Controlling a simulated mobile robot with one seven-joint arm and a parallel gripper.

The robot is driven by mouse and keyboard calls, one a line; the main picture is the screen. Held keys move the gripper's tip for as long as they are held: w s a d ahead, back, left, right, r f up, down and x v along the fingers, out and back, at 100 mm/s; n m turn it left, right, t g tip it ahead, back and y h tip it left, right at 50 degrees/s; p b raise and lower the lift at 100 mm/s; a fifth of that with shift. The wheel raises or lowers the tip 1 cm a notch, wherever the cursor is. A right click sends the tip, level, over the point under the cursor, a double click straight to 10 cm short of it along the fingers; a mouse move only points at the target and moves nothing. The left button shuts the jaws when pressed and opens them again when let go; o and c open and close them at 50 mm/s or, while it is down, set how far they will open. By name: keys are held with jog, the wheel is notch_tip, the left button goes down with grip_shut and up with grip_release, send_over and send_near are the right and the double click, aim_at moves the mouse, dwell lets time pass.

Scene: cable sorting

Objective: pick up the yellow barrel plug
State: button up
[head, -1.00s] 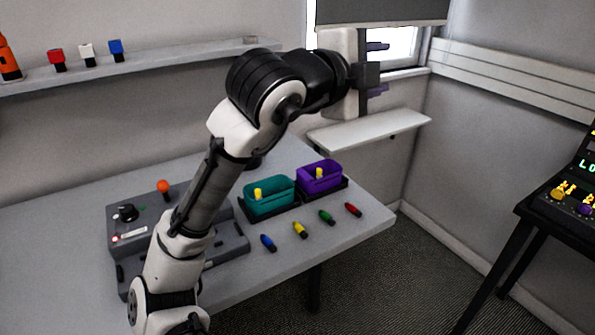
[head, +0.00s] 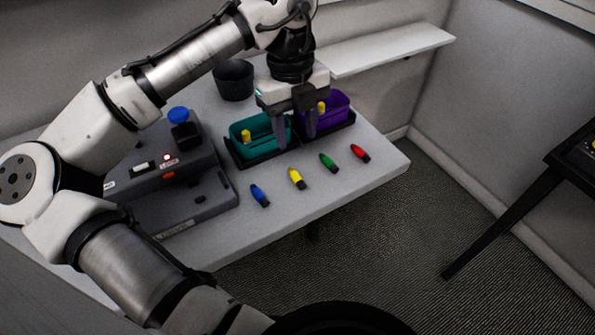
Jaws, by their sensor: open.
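A yellow plug (head: 297,178) with a dark end lies on the grey table in front of the bins, between a blue plug (head: 259,195) and a green plug (head: 328,162). A red plug (head: 360,153) lies farther right. My gripper (head: 296,134) is open and points down, its two dark fingers apart and empty. It hangs over the area of the bins, behind the yellow plug in the picture, and does not touch it. Its exact height is hard to tell. The gripper partly covers both bins.
A teal bin (head: 273,147) and a purple bin (head: 343,110) stand in dark trays, each with a yellow piece showing. A grey control box (head: 205,190) sits at left. A dark cup (head: 233,80) stands behind.

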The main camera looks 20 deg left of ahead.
send_over(297, 176)
notch_tip(297, 176, down, 6)
jog(key=shift+w+r, duration=0.1)
jog(key=shift+r, duration=0.05)
jog(key=f+p, duration=0.1)
jog(key=f, duration=0.3)
jog(key=shift+a, duration=0.2)
jog(key=shift+d+f, duration=0.1)
jog(key=shift+f, duration=0.55)
grip_shut()
